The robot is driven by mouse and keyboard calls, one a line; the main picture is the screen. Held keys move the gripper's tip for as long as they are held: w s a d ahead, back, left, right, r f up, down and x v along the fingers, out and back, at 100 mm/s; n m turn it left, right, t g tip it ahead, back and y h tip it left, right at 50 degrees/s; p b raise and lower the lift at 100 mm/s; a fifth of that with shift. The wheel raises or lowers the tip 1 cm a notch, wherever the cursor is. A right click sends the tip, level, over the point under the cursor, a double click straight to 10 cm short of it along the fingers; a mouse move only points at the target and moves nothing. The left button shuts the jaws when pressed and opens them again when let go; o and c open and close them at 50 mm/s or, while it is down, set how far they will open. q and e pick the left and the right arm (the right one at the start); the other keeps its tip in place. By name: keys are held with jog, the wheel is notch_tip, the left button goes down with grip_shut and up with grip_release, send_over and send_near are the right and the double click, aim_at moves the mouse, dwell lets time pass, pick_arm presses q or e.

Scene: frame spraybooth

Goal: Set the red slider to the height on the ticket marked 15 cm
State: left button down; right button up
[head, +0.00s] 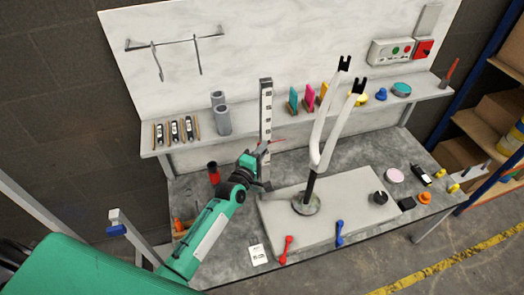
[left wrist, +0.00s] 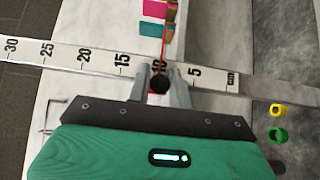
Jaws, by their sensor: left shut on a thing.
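The upright white scale post (head: 265,105) stands at the back of the bench. In the left wrist view the scale (left wrist: 100,63) runs across, with marks from 5 to 30. The red slider shows as a thin red pointer (head: 277,141) beside the post, and as a red strip (left wrist: 163,45) in the left wrist view. My left gripper (head: 262,168) is shut on the slider's dark round knob (left wrist: 160,84), which sits around the 10 mark, below 15; the fingers partly cover that mark. A white ticket (head: 258,254) lies at the bench front; its print is too small to read.
A white fork (head: 325,120) stands on a grey board (head: 350,205) right of the post. Red (head: 286,249) and blue (head: 339,233) tools lie in front. Grey cylinders (head: 221,115) and coloured items stand on the back shelf (head: 240,128). A dark red-topped cylinder (head: 213,173) is left of my gripper.

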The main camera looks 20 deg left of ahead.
aim_at(269, 132)
pick_arm(q)
jog(key=shift+r+p, duration=1.85)
jog(key=shift+r, duration=0.75)
jog(key=shift+f, duration=0.1)
jog(key=c, duration=1.3)
grip_release()
jog(key=shift+c, duration=0.2)
jog(key=shift+s, duration=0.1)
jog(key=shift+s+f, duration=0.1)
jog(key=shift+s, duration=0.15)
jog(key=s+a+b, duration=0.2)
jog(key=s+b, duration=0.2)
jog(key=s, duration=0.9)
jog(key=shift+a, duration=0.3)
